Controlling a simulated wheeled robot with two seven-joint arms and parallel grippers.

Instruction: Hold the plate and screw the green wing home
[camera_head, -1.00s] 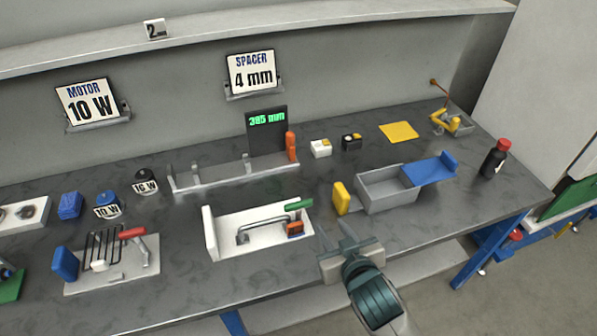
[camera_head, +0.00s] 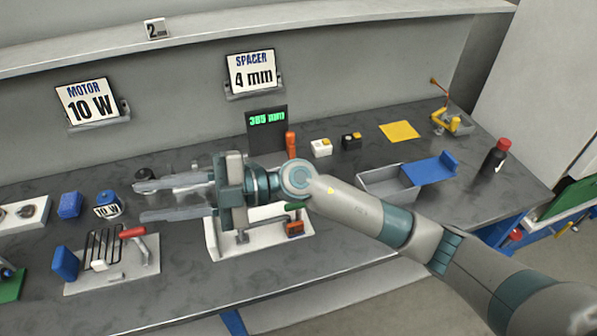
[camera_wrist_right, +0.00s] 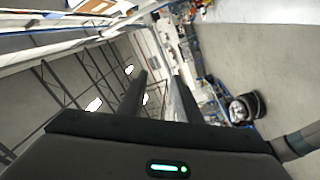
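A white plate-like fixture (camera_head: 262,250) with an upright side wall lies on the bench at middle. A green bar (camera_head: 293,206) shows at its right end, partly behind my right arm; I cannot tell whether it is the green wing. My right gripper (camera_head: 142,201) is above the bench, fingers pointing left and spread apart with nothing held. In the right wrist view its two dark fingers (camera_wrist_right: 157,98) are apart too. A green piece (camera_head: 12,287) shows at the left edge. My left gripper is not in view.
A grey plate (camera_head: 125,278) with a black wire rack and red handle lies front left. A blue motor (camera_head: 108,204) stands near the fingertips. A grey bin (camera_head: 385,181) with a blue flap (camera_head: 432,169) stands right. Bench is clear at the front middle.

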